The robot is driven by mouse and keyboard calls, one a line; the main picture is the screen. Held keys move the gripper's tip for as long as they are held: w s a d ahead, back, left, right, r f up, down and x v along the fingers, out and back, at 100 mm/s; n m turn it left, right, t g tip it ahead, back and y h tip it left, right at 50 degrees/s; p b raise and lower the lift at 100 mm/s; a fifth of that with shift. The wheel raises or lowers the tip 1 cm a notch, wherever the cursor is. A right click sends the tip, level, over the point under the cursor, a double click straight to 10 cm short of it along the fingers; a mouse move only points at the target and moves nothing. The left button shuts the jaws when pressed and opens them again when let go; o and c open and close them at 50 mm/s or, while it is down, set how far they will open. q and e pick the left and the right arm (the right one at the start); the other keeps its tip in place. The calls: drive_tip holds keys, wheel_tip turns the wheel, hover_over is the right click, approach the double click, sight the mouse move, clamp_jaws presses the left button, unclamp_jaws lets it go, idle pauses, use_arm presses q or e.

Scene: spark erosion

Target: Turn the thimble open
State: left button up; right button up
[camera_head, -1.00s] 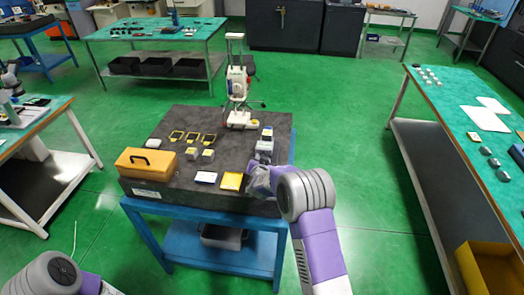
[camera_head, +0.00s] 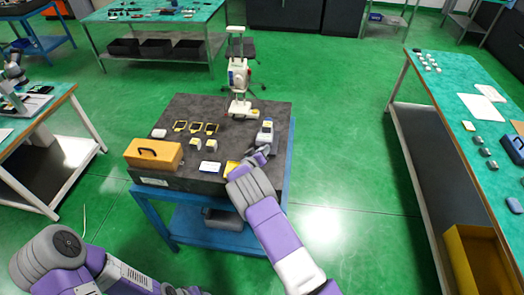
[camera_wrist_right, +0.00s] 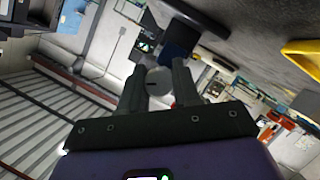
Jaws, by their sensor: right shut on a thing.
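The thimble (camera_wrist_right: 158,82) shows in the right wrist view as a pale grey round piece between the fingertips of my right gripper (camera_wrist_right: 158,88). The fingers are closed on its two sides. A dark blue body (camera_wrist_right: 184,38) lies just beyond it. In the head view my right gripper (camera_head: 262,152) is at the near side of a small grey-white device (camera_head: 265,132) on the dark stone plate, and the thimble cannot be made out there. My left arm (camera_head: 62,250) is at the bottom left; its gripper end is cut off by the lower edge.
The dark stone plate (camera_head: 180,108) carries an orange case (camera_head: 153,154), several yellow-framed pieces (camera_head: 196,127), a white card (camera_head: 209,167), a yellow piece (camera_head: 231,168) close to my right wrist, and a tall white instrument (camera_head: 239,75) at the back.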

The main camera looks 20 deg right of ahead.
drive_tip(key=n+h+b, duration=0.2)
drive_tip(key=n, duration=0.1)
drive_tip(key=shift+w+f, duration=0.1)
drive_tip(key=n+h+b, duration=0.1)
drive_tip(key=n+b, duration=0.1)
drive_tip(key=n, duration=0.1)
drive_tip(key=shift+b, duration=0.4)
drive_tip(key=shift+n+t+h+b, duration=0.3)
drive_tip(key=shift+n+h+b, duration=0.4)
drive_tip(key=shift+n, duration=0.9)
drive_tip(key=shift+r, duration=0.2)
drive_tip(key=o, duration=1.1)
drive_tip(key=shift+f, duration=0.1)
drive_tip(key=shift+c, duration=0.2)
